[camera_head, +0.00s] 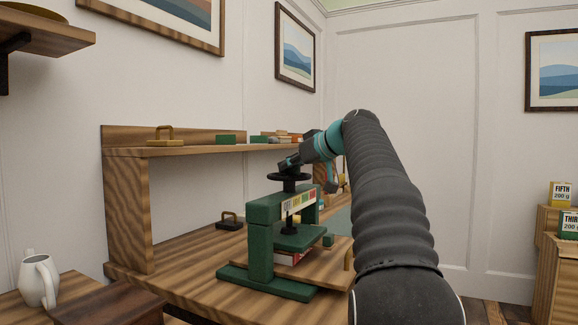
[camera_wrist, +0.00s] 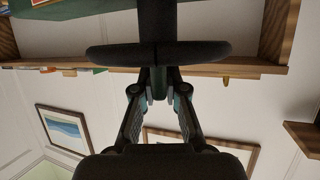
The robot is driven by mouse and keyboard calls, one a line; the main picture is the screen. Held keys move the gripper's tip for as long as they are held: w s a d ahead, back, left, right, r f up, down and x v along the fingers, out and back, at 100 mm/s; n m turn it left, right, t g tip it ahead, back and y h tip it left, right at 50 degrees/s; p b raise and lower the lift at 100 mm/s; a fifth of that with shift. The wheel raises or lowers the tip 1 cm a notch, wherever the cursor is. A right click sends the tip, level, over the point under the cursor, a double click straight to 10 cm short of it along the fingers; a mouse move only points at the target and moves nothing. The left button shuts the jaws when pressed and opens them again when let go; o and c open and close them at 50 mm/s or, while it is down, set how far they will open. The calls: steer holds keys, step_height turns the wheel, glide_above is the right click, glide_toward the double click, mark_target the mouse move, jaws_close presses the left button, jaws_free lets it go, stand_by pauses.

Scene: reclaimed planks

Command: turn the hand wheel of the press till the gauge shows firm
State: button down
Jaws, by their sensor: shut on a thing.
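The green press (camera_head: 260,245) stands on the wooden bench, with its black hand wheel (camera_head: 279,177) on top of the screw. The gauge (camera_head: 299,200) is a coloured strip on the press's crossbeam; its words and any pointer are too small to read. The green pressing plate (camera_head: 300,238) sits below the beam, over a red and white item (camera_head: 291,258). My gripper (camera_head: 288,163) reaches in from the right and is shut on the wheel. In the wrist view the wheel (camera_wrist: 110,52) is a dark disc across my fingertips (camera_wrist: 160,88); the exact contact is partly hidden.
A wooden shelf (camera_head: 190,150) runs behind the press, bearing a brass-handled block (camera_head: 160,136) and green boxes. A black-handled block (camera_head: 231,221) lies left of the press. A white jug (camera_head: 38,281) stands at front left. Weight-labelled boxes (camera_head: 560,194) are far right.

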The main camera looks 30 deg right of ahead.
steer(key=shift+a+m+h, duration=0.1)
steer(key=shift+m+h, duration=0.2)
steer(key=m+h, duration=0.2)
steer(key=h, duration=0.1)
steer(key=shift+m+t, duration=0.4)
steer(key=m+h+p, duration=0.1)
steer(key=m+h, duration=0.2)
steer(key=h, duration=0.1)
steer(key=shift+r, duration=0.1)
steer(key=m+g+h+p, duration=0.1)
steer(key=m+h, duration=0.1)
steer(key=h, duration=0.1)
steer(key=shift+w+m, duration=0.1)
steer(key=shift+m, duration=0.3)
steer(key=m+g+h, duration=0.3)
steer(key=m+h, duration=0.1)
steer(key=shift+g, duration=0.3)
steer(key=m+g+h+p, duration=0.1)
steer(key=m+g, duration=0.1)
steer(key=m, duration=0.1)
steer(key=shift+g+h+p, duration=0.4)
steer(key=shift+m+g+h+p, duration=0.4)
steer(key=shift+m+g+p, duration=0.1)
steer(key=shift+m+g, duration=0.25)
steer(key=shift+f, duration=0.2)
